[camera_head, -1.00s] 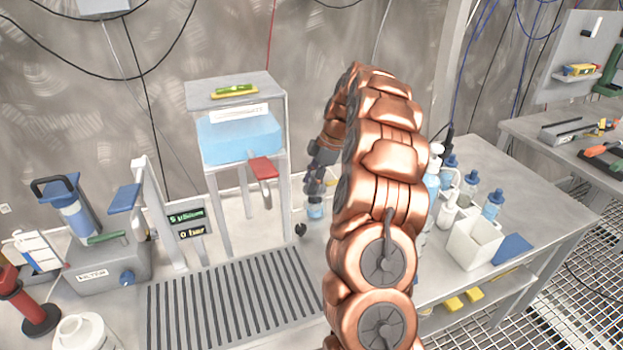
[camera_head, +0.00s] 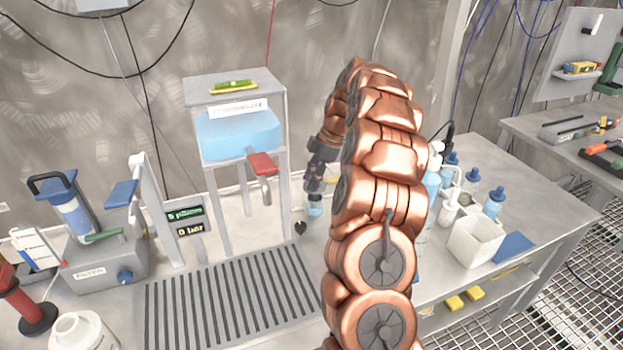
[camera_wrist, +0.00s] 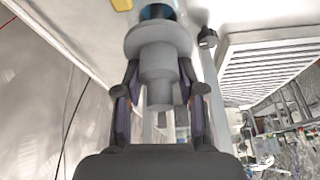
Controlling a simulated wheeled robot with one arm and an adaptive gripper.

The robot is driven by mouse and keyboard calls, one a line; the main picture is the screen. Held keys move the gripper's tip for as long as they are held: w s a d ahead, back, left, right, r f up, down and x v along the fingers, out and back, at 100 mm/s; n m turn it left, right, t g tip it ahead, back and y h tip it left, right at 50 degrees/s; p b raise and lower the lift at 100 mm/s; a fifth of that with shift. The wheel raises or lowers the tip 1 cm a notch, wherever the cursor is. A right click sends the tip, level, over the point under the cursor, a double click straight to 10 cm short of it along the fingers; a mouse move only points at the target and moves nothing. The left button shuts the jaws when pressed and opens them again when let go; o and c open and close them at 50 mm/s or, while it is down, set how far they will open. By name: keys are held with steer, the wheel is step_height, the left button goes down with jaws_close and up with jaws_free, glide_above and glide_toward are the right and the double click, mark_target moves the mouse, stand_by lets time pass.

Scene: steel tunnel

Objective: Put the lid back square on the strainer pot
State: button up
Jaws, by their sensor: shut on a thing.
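My gripper (camera_head: 314,190) hangs over the bench, left of my copper arm. In the wrist view its fingers (camera_wrist: 159,78) are shut on a grey stepped round piece with a wide flange (camera_wrist: 158,42), which looks like the lid. A dark blue round thing (camera_wrist: 157,12) shows past the flange, and a light blue body (camera_head: 314,208) shows under my gripper in the head view. This may be the strainer pot, but most of it is hidden. I cannot tell whether the lid touches it or sits square.
A slatted drain grate (camera_head: 225,300) lies at the front. A stand with a blue tank (camera_head: 238,135) and red-handled tap (camera_head: 261,165) rises left of my gripper. A small black knob (camera_head: 300,228) is close by. Bottles and a white bin (camera_head: 474,243) stand to the right.

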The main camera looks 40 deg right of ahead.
steer(key=shift+f+b, duration=0.9)
steer(key=shift+f, duration=0.1)
steer(key=shift+f, duration=0.15)
steer(key=shift+f+b, duration=0.45)
steer(key=shift+b, duration=0.3)
steer(key=shift+b, duration=0.35)
stand_by(0.3)
steer(key=o, duration=1.8)
steer(key=shift+o, duration=0.2)
